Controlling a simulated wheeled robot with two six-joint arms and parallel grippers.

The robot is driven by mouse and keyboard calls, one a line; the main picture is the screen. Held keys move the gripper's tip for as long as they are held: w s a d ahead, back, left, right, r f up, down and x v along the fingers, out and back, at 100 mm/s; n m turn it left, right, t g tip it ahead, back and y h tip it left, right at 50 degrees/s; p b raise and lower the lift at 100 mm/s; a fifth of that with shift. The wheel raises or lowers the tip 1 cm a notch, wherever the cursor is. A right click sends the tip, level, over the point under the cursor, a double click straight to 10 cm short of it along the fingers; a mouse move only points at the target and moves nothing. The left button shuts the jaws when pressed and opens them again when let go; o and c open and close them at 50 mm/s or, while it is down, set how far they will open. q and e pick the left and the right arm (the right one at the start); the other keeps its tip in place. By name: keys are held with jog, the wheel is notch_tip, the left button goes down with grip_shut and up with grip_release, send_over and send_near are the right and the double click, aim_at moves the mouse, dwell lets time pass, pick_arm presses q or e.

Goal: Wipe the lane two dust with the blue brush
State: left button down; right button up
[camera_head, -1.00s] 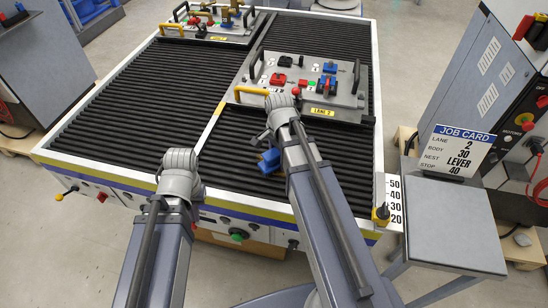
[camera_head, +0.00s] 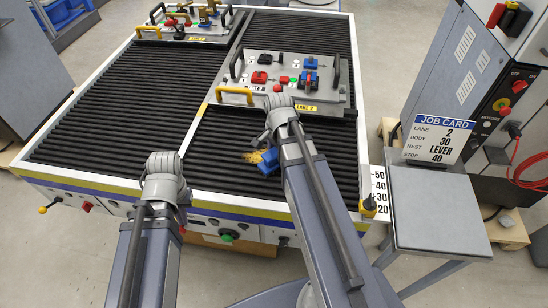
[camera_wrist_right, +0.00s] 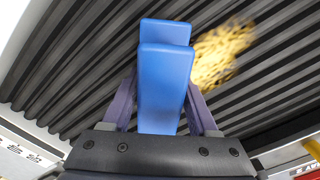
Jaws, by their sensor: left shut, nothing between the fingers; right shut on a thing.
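My right gripper (camera_wrist_right: 162,105) is shut on the blue brush (camera_wrist_right: 165,65), which fills the middle of the right wrist view. In the head view the brush (camera_head: 258,161) is partly hidden by my right arm, low over the ribbed lane. A yellow patch of dust (camera_wrist_right: 222,52) lies on the black ribs just beside the brush; it also shows in the head view (camera_head: 269,156). I cannot tell whether the bristles touch the ribs. My left gripper (camera_head: 160,163) is shut and empty near the front edge; its fingertips are mostly hidden.
A grey fixture tray (camera_head: 312,93) labelled lane 2 stands behind my right gripper. Another tray (camera_head: 188,30) stands at the far left lane.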

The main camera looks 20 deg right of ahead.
jog(key=shift+s+d+f, duration=0.1)
jog(key=shift+s+d, duration=0.7)
jog(key=shift+d, duration=0.25)
jog(key=shift+w+d, duration=0.6)
jog(key=shift+w, duration=0.35)
jog(key=shift+a, duration=0.1)
jog(key=shift+w+a, duration=0.5)
jog(key=shift+a, duration=0.25)
jog(key=shift+w+a, duration=0.45)
jog(key=shift+a, duration=0.25)
jog(key=shift+w+a, duration=0.1)
jog(key=shift+w+a, duration=0.45)
jog(key=shift+a, duration=0.2)
jog(key=shift+w+a, duration=0.45)
jog(key=shift+a, duration=0.2)
